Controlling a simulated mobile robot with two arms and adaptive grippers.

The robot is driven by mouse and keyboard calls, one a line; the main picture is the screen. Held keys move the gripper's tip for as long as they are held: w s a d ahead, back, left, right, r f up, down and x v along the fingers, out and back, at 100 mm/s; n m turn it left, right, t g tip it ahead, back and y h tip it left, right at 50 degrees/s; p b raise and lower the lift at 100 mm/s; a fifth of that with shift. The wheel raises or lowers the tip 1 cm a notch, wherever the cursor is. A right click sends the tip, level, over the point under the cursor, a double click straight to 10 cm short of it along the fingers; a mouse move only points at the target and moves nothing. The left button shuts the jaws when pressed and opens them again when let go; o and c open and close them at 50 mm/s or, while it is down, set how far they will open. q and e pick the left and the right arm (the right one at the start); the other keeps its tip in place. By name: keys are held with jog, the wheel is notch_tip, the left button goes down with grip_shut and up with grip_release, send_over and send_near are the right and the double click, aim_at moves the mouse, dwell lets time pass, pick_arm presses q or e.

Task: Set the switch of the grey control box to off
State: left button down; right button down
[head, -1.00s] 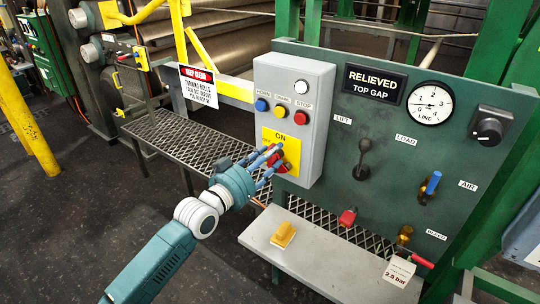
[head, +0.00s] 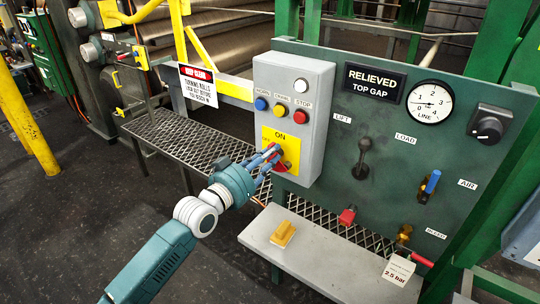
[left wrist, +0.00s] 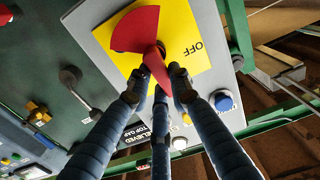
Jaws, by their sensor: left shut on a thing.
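The grey control box (head: 306,95) stands on the green panel, with white, blue, yellow and red buttons on its front. Its lower front bears a yellow plate (head: 292,143) marked ON at the top; OFF shows on this plate in the left wrist view (left wrist: 200,62). The red rotary switch (left wrist: 135,30) sits on the plate. My left gripper (head: 272,158) is at the switch, its blue fingers shut around the red handle, also seen in the left wrist view (left wrist: 160,75). The fingers partly hide the switch, so its exact setting is unclear. My right gripper is not in view.
A grey shelf (head: 330,265) with a yellow block (head: 283,234) juts out below. To the right are a black lever (head: 363,158), a blue-handled valve (head: 430,186) and a gauge (head: 430,102). A mesh step (head: 190,142) lies behind my left arm.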

pick_arm(q)
jog(key=shift+w+a+n, duration=0.1)
jog(key=shift+a+n, duration=0.05)
jog(key=shift+n, duration=0.25)
jog(key=shift+w+a+f+n, duration=0.25)
jog(key=shift+a+f+n, duration=0.1)
jog(key=shift+n, duration=2.4)
jog(key=shift+w+a+f+n, duration=0.25)
jog(key=shift+a+f+n, duration=0.15)
jog(key=shift+n, duration=2.3)
jog(key=shift+w+a+f+n, duration=0.25)
jog(key=shift+a+f+n, duration=0.1)
jog(key=shift+n, duration=2.4)
jog(key=c, duration=1.6)
grip_release()
jog(key=shift+f, duration=0.1)
jog(key=shift+o, duration=0.2)
